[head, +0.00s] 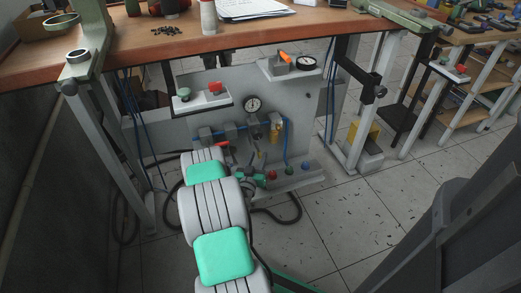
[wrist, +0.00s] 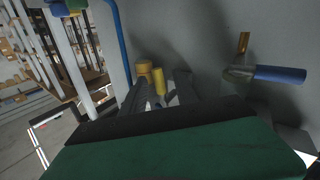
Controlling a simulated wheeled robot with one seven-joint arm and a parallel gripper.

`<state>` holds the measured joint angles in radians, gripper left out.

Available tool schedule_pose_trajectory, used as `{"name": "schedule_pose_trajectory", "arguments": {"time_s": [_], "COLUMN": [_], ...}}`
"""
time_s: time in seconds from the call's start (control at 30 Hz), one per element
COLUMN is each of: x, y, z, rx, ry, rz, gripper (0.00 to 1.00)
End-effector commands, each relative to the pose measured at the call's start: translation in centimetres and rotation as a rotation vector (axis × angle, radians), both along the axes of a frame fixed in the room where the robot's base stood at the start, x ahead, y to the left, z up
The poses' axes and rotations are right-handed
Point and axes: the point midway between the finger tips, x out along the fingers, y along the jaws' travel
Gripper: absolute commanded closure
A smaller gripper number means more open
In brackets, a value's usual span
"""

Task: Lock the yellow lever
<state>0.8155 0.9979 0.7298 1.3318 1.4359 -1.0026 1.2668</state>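In the wrist view a yellow lever (wrist: 159,82) stands up between the two dark fingers of my gripper (wrist: 164,92). The fingers are apart, one on each side of it; I cannot tell whether either touches it. A second, shorter yellow cylinder (wrist: 144,68) shows just behind and left of it. In the head view my arm reaches to the lower part of the grey pneumatic panel (head: 225,95) under the workbench.
A blue handle (wrist: 280,75) with a brass piece sticks out at the right in the wrist view. A blue hose (wrist: 122,40) runs at the left.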

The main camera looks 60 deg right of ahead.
Motion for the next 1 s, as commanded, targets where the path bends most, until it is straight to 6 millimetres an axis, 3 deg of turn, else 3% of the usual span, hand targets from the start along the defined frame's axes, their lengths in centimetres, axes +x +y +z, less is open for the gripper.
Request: {"name": "schedule_pose_trajectory", "arguments": {"time_s": [0.23,0.57,1.0], "x": [0.6,0.8,0.8], "y": [-4.1,-4.8,-4.8], "z": [0.0,0.1,0.1], "rx": [-0.003,-0.003,-0.003], "ry": [-0.005,-0.003,-0.003], "rz": [-0.005,-0.004,-0.003], "gripper": [0.64,0.64,0.99]}}
